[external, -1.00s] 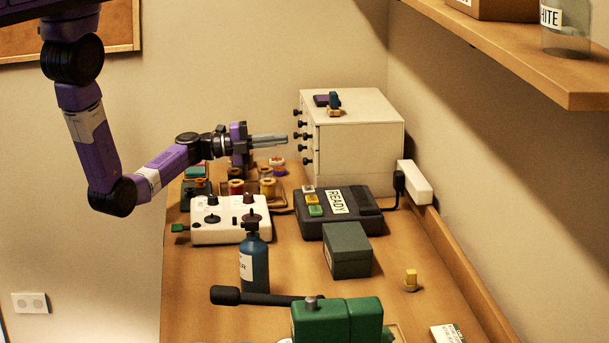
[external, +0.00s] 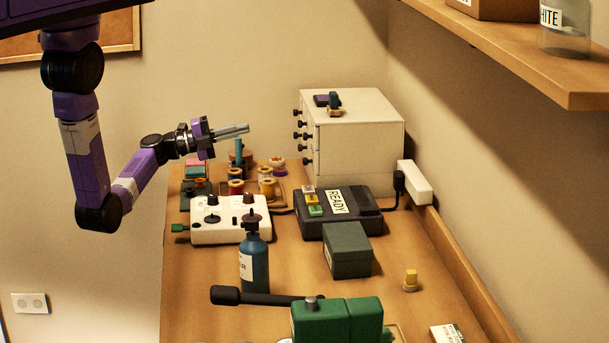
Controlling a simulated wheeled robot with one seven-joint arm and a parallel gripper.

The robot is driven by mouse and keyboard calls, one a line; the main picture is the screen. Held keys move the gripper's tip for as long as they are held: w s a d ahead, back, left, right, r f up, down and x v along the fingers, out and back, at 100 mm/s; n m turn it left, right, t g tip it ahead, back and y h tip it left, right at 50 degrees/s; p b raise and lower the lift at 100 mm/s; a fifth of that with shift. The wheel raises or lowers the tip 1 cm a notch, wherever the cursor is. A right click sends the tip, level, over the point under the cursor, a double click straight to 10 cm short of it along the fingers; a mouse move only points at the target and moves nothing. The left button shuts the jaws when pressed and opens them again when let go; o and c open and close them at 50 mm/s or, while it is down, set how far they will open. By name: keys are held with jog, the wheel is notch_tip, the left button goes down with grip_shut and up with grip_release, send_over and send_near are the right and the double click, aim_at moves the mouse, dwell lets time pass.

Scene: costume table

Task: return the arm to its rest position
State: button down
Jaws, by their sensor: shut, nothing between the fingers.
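My gripper (external: 236,131) is at the end of my purple and black arm (external: 90,160) in the external view. Its grey fingers are together with nothing between them and point right, toward the white drawer cabinet (external: 365,145). The gripper is in the air above the back left of the table, apart from the cabinet and over the area of the thread spools (external: 268,187). The arm hangs down at the left and bends up again at the elbow.
On the wooden table (external: 200,290) stand a white control box (external: 230,234), a blue bottle (external: 254,268), a black box labelled READY (external: 365,220), a dark green box (external: 347,252) and a green device (external: 335,322). A shelf (external: 540,75) juts out at upper right.

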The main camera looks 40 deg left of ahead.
jog(key=s+a+r+n+t+y, duration=0.4)
jog(key=s+r+n+t+y, duration=0.2)
jog(key=s+n+t+y, duration=0.45)
jog(key=s+d+f+n+g+y, duration=0.1)
jog(key=s+f+n+g, duration=0.2)
jog(key=s, duration=0.6)
jog(key=s+d+f+n+g+y, duration=0.1)
jog(key=s+f+n+g, duration=0.3)
jog(key=s+n, duration=0.3)
jog(key=s+d+f+n+g+y, duration=0.1)
jog(key=s+f+n+g, duration=0.2)
jog(key=s, duration=0.9)
jog(key=f+n+b, duration=0.1)
jog(key=n, duration=0.2)
jog(key=shift+s, duration=0.15)
